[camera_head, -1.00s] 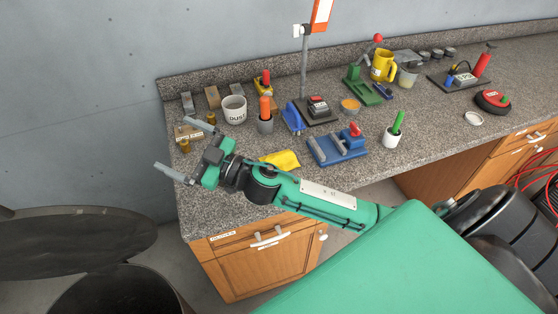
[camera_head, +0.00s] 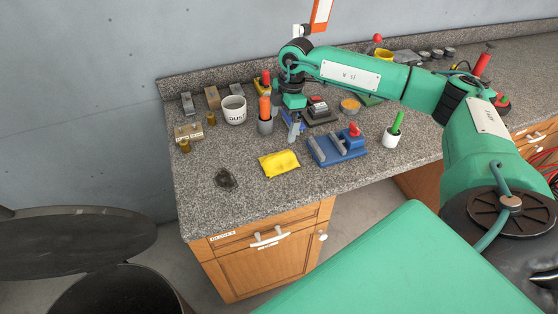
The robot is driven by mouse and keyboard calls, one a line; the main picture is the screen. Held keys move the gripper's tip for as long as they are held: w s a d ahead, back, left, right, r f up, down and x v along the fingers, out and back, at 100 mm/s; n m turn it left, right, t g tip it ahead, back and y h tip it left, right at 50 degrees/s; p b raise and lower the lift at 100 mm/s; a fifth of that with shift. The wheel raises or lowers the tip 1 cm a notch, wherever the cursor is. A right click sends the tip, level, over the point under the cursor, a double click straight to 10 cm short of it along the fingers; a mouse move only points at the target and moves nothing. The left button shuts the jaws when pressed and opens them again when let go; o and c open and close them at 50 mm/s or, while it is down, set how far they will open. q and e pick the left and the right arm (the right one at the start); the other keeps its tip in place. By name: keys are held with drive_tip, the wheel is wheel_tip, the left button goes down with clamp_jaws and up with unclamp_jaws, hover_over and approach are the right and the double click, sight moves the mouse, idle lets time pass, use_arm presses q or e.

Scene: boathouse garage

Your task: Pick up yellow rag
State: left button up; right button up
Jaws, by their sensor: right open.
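The yellow rag (camera_head: 280,164) lies crumpled on the grey speckled countertop (camera_head: 205,205), near its front edge and left of a blue clamp-like tool (camera_head: 337,149). My right gripper (camera_head: 292,130) points down over the counter, behind the rag and slightly to its right, apart from it. Its grey fingers are open and show nothing held. They cover most of a small blue object behind them. My left gripper is not in view.
An orange-handled item in a grey cup (camera_head: 265,122) stands left of my right gripper. A white mug (camera_head: 235,109) is further left. A white cup with a green handle (camera_head: 391,136) stands right. The front left counter is mostly clear.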

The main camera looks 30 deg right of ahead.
sight(279, 154)
drive_tip(key=f, duration=0.2)
drive_tip(key=f+p, duration=0.1)
drive_tip(key=f, duration=0.2)
drive_tip(key=f+p, duration=0.1)
drive_tip(key=f, duration=0.2)
drive_tip(key=shift+a, duration=0.3)
drive_tip(key=shift+s+a+f+p, duration=0.1)
drive_tip(key=shift+a+f+p, duration=0.1)
drive_tip(key=shift+f+p, duration=0.5)
drive_tip(key=f+p, duration=0.2)
drive_tip(key=f, duration=0.1)
drive_tip(key=shift+s+a, duration=0.15)
drive_tip(key=shift+a, duration=0.15)
drive_tip(key=shift+a+f, duration=0.1)
drive_tip(key=shift+f, duration=0.4)
drive_tip(key=c, duration=1.1)
